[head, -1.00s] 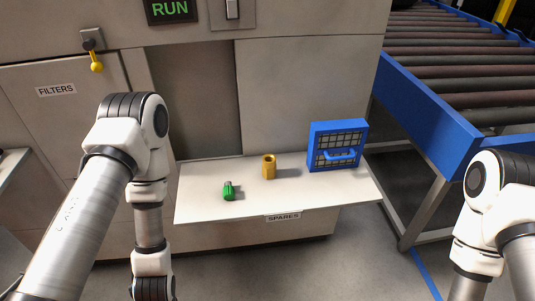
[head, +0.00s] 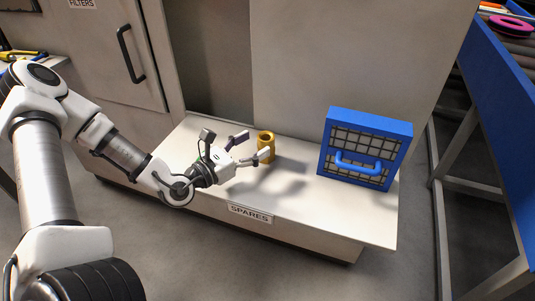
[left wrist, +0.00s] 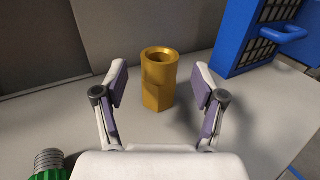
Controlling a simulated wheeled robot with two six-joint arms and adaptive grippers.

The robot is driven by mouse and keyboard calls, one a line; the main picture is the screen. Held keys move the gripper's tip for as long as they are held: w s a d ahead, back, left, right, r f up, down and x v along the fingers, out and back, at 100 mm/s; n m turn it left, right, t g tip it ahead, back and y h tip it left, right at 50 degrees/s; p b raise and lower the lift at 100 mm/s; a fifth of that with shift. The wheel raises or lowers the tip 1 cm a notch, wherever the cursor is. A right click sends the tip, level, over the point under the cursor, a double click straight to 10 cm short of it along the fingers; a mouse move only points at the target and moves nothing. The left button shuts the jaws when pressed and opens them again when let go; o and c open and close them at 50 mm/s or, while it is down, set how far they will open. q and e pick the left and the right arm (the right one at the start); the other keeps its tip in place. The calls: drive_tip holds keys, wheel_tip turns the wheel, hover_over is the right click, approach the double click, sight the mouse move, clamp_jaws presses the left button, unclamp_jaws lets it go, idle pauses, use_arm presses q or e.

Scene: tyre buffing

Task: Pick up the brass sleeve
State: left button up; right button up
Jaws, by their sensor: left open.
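The brass sleeve (head: 266,142) stands upright on the white spares shelf (head: 300,211), toward its back. It has an open round top and a faceted lower body. My left gripper (head: 253,145) is open, low over the shelf, with its fingers pointing toward the sleeve. In the left wrist view the sleeve (left wrist: 158,88) stands ahead of and between the two spread fingers (left wrist: 159,78), with a gap on each side. Neither finger visibly touches it. My right gripper is not in view.
A blue framed filter (head: 364,148) with a handle stands to the right of the sleeve. A green part with a grey threaded top (left wrist: 48,162) is at the lower left of the left wrist view. The cabinet wall (head: 340,60) rises behind the shelf.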

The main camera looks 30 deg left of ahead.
sight(259, 142)
use_arm(q)
drive_tip(key=b+x, duration=0.1)
drive_tip(key=x, duration=0.1)
drive_tip(key=b+x, duration=0.1)
drive_tip(key=shift+w+f, duration=0.35)
drive_tip(key=shift+w+d+r, duration=0.15)
drive_tip(key=shift+w+d, duration=0.05)
drive_tip(key=shift+w, duration=0.25)
drive_tip(key=shift+s+a, duration=0.1)
clamp_jaws()
drive_tip(key=shift+r, duration=0.1)
